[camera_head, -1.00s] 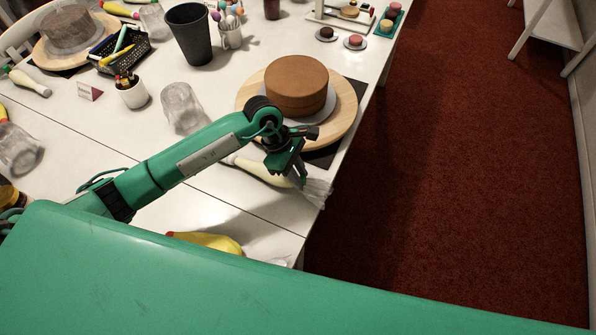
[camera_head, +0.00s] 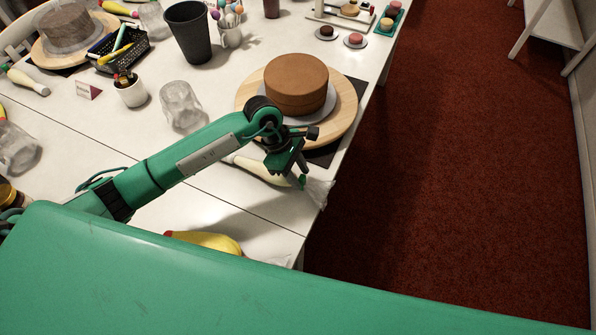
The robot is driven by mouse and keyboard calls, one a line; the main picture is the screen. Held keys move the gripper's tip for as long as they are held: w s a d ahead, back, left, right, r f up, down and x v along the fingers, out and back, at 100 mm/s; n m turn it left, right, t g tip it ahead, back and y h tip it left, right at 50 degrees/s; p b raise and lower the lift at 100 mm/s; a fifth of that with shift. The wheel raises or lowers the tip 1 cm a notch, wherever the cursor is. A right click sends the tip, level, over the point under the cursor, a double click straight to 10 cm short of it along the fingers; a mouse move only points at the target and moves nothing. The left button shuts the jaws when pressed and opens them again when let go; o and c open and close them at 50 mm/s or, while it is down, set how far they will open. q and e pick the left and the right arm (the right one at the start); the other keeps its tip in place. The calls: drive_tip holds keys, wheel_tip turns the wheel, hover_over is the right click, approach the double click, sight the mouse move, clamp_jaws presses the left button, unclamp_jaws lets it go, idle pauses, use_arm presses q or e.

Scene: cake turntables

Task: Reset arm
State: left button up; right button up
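My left arm reaches in from the left, with its gripper (camera_head: 298,172) pointing down near the table's right edge. It is just in front of a brown round cake (camera_head: 296,82) on a wooden turntable (camera_head: 345,108). A cream-filled piping bag (camera_head: 258,170) lies under and behind the gripper, its clear end (camera_head: 318,191) showing at the table edge. I cannot tell whether the fingers touch the bag or how far apart they are. My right gripper is not in view.
A yellow piping bag (camera_head: 205,241) lies near my body. A second turntable (camera_head: 42,53) stands far left. Red carpet (camera_head: 450,200) lies open at right.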

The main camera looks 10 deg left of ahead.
use_arm(q)
drive_tip(key=shift+o, duration=0.3)
drive_tip(key=shift+r+p, duration=1.05)
drive_tip(key=shift+r, duration=1.95)
